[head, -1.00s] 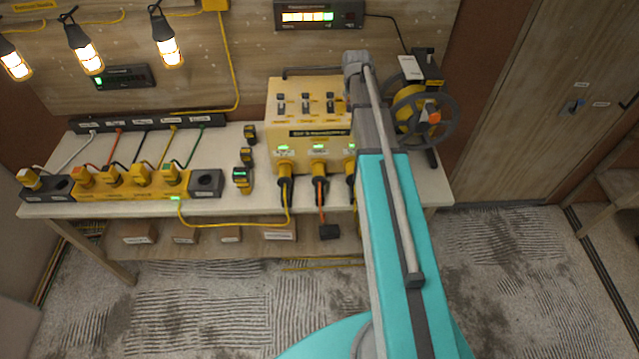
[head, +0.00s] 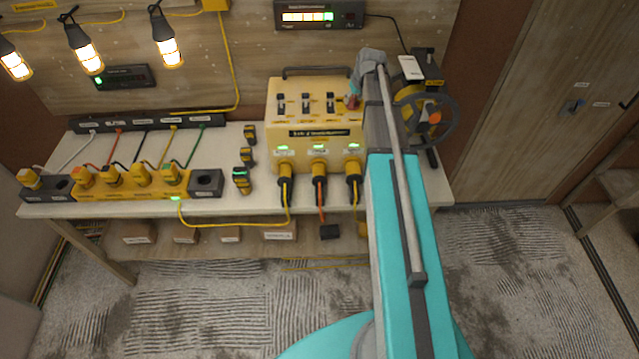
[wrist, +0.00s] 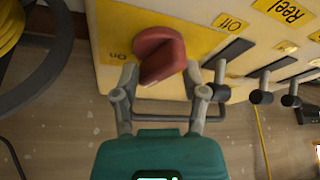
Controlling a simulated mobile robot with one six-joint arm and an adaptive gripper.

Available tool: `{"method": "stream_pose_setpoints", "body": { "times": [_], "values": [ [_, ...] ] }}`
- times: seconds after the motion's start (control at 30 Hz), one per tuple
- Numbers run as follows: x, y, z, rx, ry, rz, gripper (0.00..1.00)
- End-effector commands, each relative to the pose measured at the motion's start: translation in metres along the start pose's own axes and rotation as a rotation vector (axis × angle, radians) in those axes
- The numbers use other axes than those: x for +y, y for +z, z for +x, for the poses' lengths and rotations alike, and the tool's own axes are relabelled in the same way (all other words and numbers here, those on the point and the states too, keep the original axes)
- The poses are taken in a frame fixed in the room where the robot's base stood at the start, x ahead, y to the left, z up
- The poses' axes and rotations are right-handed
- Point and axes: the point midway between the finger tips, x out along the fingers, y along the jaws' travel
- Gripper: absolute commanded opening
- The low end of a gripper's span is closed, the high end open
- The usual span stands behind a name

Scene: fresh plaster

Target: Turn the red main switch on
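The red main switch (wrist: 160,55) is a rotary knob on the yellow power box, with an "On" label to its left and an "Off" label to its right in the wrist view. Its grip bar is tilted. In the head view the red switch (head: 352,102) shows small at the box's right end, partly behind my arm. My gripper (wrist: 162,76) is open, with one finger on each side of the knob's lower part. I cannot tell whether either finger touches it. In the head view my arm hides most of the gripper.
The yellow box (head: 300,140) has black levers (head: 306,103), green lights and several plugs in front. A cable reel (head: 430,117) stands close on the right. A yellow socket strip (head: 130,187) and lit lamps (head: 85,58) are at left.

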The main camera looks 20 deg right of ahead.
Motion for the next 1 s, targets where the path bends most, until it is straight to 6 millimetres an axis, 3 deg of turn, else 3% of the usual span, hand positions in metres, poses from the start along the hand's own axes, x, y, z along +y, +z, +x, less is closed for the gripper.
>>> {"method": "stream_pose_setpoints", "body": {
  "times": [0.63,1.0],
  "values": [
    [0.002,-0.001,0.0,-0.001,-0.153,-0.367,0.56],
    [0.006,-0.002,-0.04,-0.001,-0.149,-0.36,0.56]
  ]
}}
